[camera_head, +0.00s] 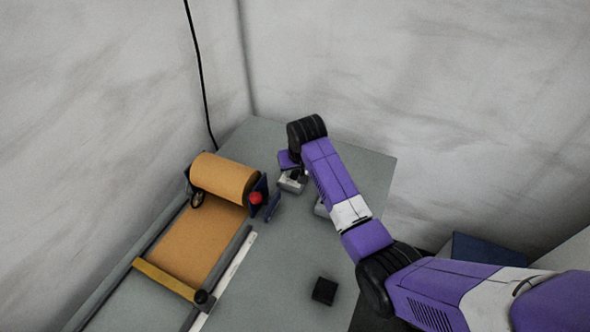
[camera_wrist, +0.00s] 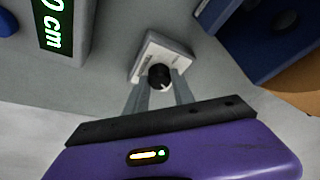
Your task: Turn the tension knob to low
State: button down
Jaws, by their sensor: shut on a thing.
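The tension knob (camera_wrist: 159,76) is a small black round knob on a light grey box (camera_wrist: 152,52). It shows in the middle of the wrist view. In the head view the box (camera_head: 290,185) sits on the grey table under my wrist, and the knob is largely hidden. My gripper (camera_wrist: 161,88) is shut on the knob, with one grey finger on each side. A small pale mark shows on the knob, but the scale and the setting are too small to read.
A digital display (camera_wrist: 53,22) reading cm is near the box. A black block (camera_head: 324,290) lies at the front. A cable (camera_head: 203,85) hangs behind.

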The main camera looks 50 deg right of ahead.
jog(key=n, duration=0.1)
jog(key=n+y, duration=0.1)
jog(key=n, duration=0.1)
jog(key=shift+d+n+t+p, duration=0.2)
jog(key=shift+n+t+p, duration=0.1)
jog(key=shift+t+p, duration=0.1)
jog(key=n+y, duration=0.2)
jog(key=n, duration=0.2)
jog(key=shift+d+n+b, duration=0.1)
jog(key=shift+n+b, duration=0.2)
jog(key=shift+b, duration=0.05)
jog(key=n+y+b, duration=0.1)
jog(key=n, duration=0.1)
jog(key=n+g+y+b, duration=0.1)
jog(key=n, duration=0.2)
jog(key=shift+w+d+f+b, duration=0.1)
jog(key=shift+d+b, duration=0.05)
jog(key=shift+b, duration=0.25)
jog(key=shift+n+g+y+b, duration=0.5)
jog(key=shift+n+b, duration=0.8)
jog(key=shift+n, duration=0.7)
jog(key=c, duration=1.1)
grip_release()
